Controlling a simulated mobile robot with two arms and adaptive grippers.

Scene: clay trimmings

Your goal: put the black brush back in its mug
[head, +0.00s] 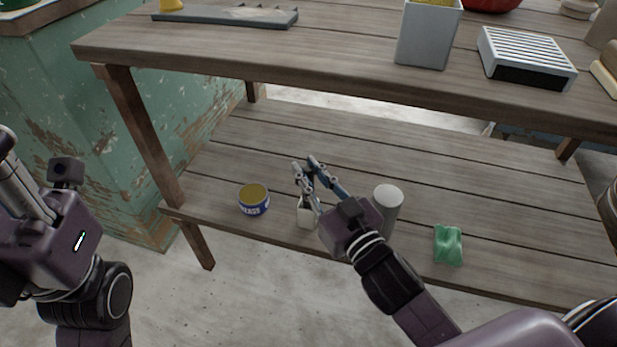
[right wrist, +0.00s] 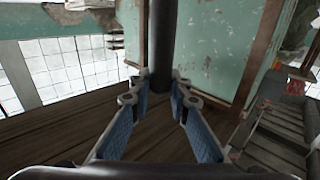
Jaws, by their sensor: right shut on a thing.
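My right gripper (head: 304,163) is over the lower shelf, and its fingertips point away from me. In the right wrist view its blue-padded fingers (right wrist: 162,98) are closed around a dark upright rod, which I take for the black brush (right wrist: 163,45). The brush is hardly visible in the head view, hidden by the fingers. A pale, box-like object (head: 307,215) stands below the fingers and is partly covered by them; I cannot tell whether it is the mug. My left gripper (head: 12,150) is at the left edge, partly cut off, and its jaw state is unclear.
The upper tabletop (head: 330,58) overhangs the back. The shelf's right half is mostly clear.

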